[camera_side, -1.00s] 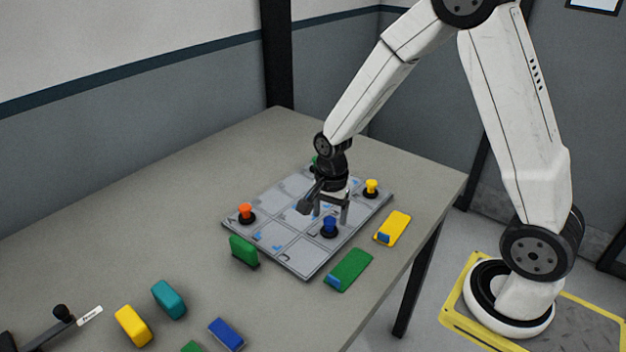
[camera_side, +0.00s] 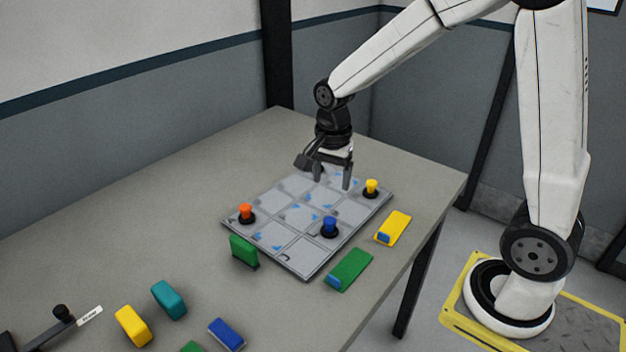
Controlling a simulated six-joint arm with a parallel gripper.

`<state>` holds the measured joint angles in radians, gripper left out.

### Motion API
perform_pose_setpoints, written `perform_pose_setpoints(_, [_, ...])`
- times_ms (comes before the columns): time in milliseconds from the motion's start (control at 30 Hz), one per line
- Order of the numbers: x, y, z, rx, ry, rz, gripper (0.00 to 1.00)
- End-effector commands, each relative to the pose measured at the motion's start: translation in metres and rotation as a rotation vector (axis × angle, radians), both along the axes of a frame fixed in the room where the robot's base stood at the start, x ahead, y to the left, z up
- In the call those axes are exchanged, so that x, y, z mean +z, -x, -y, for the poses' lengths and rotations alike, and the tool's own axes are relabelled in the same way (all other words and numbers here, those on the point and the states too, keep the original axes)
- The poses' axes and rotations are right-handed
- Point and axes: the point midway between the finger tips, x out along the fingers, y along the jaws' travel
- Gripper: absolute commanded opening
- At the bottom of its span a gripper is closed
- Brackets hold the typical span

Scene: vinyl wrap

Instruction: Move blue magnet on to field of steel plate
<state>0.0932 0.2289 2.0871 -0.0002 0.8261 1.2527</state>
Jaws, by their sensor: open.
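The blue magnet (camera_side: 329,226), with a black round base, stands upright on a field of the grey steel plate (camera_side: 290,252), near the plate's right front edge. The plate is marked into fields with small blue marks. An orange magnet (camera_side: 246,212) stands near its left corner and a yellow magnet (camera_side: 371,187) near its right corner. My gripper (camera_side: 331,183) is open and empty. It points down above the back part of the plate, apart from the blue magnet, and hides some of the plate's far corner.
A green block (camera_side: 243,250) stands at the plate's left front edge. A flat green piece (camera_side: 349,270) and a yellow piece (camera_side: 393,228) lie right of the plate. Yellow (camera_side: 132,325), teal (camera_side: 168,299) and blue (camera_side: 226,334) blocks are at the front left.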

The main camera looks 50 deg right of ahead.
Motion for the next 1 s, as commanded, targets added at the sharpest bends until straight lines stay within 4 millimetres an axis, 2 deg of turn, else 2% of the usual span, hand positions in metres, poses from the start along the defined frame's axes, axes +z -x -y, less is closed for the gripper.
perform_pose_setpoints(567, [-0.001, 0.002, -0.001, 0.026, 0.001, 0.005, 0.77])
perform_pose_setpoints(767, [-0.006, 0.011, -0.006, 0.175, 0.005, 0.03, 0.77])
perform_pose_setpoints(1000, [-0.017, 0.033, -0.016, 0.523, 0.028, 0.087, 0.77])
